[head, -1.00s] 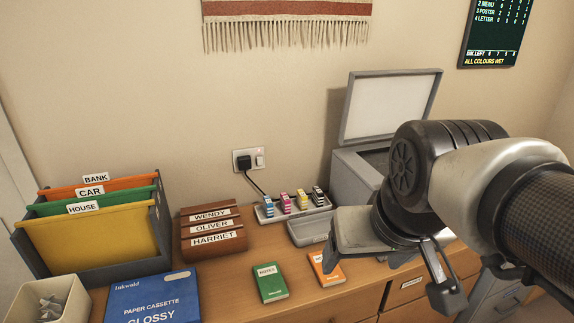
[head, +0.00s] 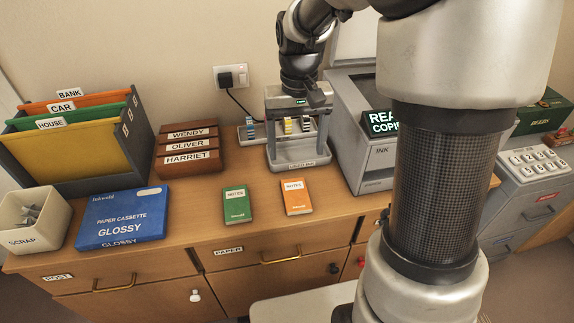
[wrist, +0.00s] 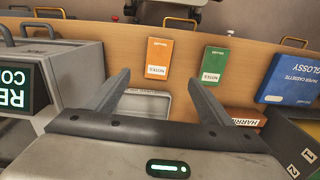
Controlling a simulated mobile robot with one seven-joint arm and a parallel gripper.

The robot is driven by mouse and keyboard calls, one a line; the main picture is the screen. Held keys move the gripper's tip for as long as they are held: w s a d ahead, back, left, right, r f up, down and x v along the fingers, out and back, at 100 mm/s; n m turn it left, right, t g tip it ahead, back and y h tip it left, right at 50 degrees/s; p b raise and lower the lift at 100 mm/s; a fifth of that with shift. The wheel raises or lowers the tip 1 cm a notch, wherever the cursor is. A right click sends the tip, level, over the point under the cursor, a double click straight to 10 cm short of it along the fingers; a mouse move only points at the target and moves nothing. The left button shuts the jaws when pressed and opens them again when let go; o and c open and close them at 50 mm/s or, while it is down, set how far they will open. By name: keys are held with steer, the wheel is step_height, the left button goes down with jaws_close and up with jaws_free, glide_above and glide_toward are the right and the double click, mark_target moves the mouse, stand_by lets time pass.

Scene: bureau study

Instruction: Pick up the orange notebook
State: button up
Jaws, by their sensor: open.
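The orange notebook (head: 297,197) lies flat on the wooden desk, label up, near the front edge. A green notebook (head: 237,204) lies just left of it with a gap between. My gripper (head: 298,135) is open and empty, behind the orange notebook and over the grey tray, its fingers apart. In the wrist view the gripper (wrist: 157,78) has the orange notebook (wrist: 158,58) beyond its fingertips, roughly centred between them. The green notebook (wrist: 214,65) is to the right there. Nothing touches the orange notebook.
The grey tray (wrist: 151,104) is beneath the gripper, with ink cartridges behind it. A copier (head: 370,160) stands right of the tray, partly behind my arm. A wooden name rack (head: 188,150), blue paper cassette (head: 122,217) and scrap bin (head: 33,219) stand left. Desk around the notebooks is clear.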

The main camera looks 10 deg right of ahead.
steer(key=b, duration=0.3)
glide_above(296, 195)
steer(key=f, duration=1)
steer(key=shift+s+a+f, duration=0.15)
steer(key=shift+s+f, duration=0.1)
steer(key=shift+w+d+f+b, duration=0.15)
steer(key=shift+f+b, duration=0.35)
steer(key=shift+f, duration=1.05)
steer(key=shift+w+d+f+b, duration=0.1)
steer(key=shift+f+b, duration=0.4)
steer(key=shift+f, duration=1.05)
steer(key=shift+r, duration=0.1)
steer(key=c, duration=1.2)
